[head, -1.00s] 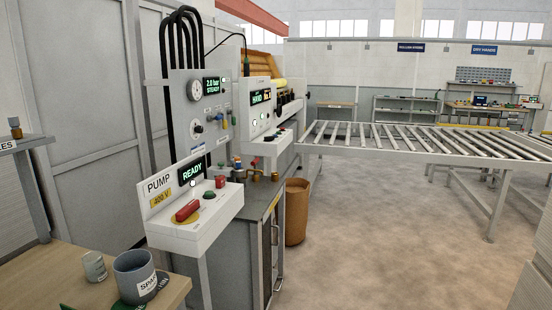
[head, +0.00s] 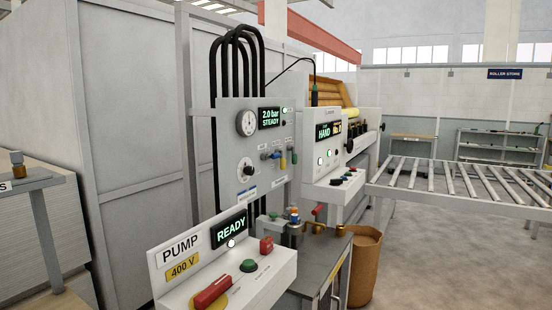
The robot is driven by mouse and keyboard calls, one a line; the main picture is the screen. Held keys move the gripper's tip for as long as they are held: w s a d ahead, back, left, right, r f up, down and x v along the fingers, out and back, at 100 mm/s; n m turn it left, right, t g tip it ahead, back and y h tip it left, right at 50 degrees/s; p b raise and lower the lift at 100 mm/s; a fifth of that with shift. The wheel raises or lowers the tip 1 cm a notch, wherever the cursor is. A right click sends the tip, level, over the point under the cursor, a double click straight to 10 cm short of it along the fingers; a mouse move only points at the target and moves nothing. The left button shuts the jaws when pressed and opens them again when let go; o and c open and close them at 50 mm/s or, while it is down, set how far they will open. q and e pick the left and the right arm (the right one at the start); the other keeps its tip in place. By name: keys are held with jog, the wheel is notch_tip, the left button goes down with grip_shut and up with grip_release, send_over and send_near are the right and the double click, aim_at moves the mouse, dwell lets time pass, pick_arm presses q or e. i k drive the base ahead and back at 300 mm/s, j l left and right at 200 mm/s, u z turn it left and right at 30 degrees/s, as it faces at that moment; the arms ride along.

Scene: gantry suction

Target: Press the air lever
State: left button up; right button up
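The grey air panel (head: 228,145) carries a round gauge (head: 246,123), a display (head: 269,117) reading "2.0 bar STEADY" and a black knob (head: 247,169). Several small coloured levers or valves sit at its right, among them a yellow one (head: 283,162). Their labels are too small to read, so I cannot tell which is the air lever. Neither of my grippers is in view.
A white pump box (head: 180,265) in front has a display (head: 231,228) reading "READY", a red handle (head: 212,291), and a green button (head: 249,265). A "HAND" control box (head: 322,172) stands behind, near a roller conveyor (head: 450,184) and brown bin (head: 363,262).

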aim_at(276, 155)
jog(key=i+l, duration=0.3)
jog(key=i+l+u, duration=0.1)
jog(key=i+l, duration=0.2)
jog(key=l, duration=0.2)
jog(key=i+l, duration=0.25)
jog(key=l, duration=0.15)
jog(key=i+l+u, duration=0.15)
jog(key=i+l, duration=0.4)
jog(key=l, duration=0.3)
jog(key=i+l+u, duration=0.1)
jog(key=i+l, duration=0.15)
jog(key=l, duration=0.2)
jog(key=i+l, duration=0.25)
jog(key=l, duration=0.2)
jog(key=i+l+u, duration=0.1)
jog(key=i+l, duration=0.15)
jog(key=l, duration=0.25)
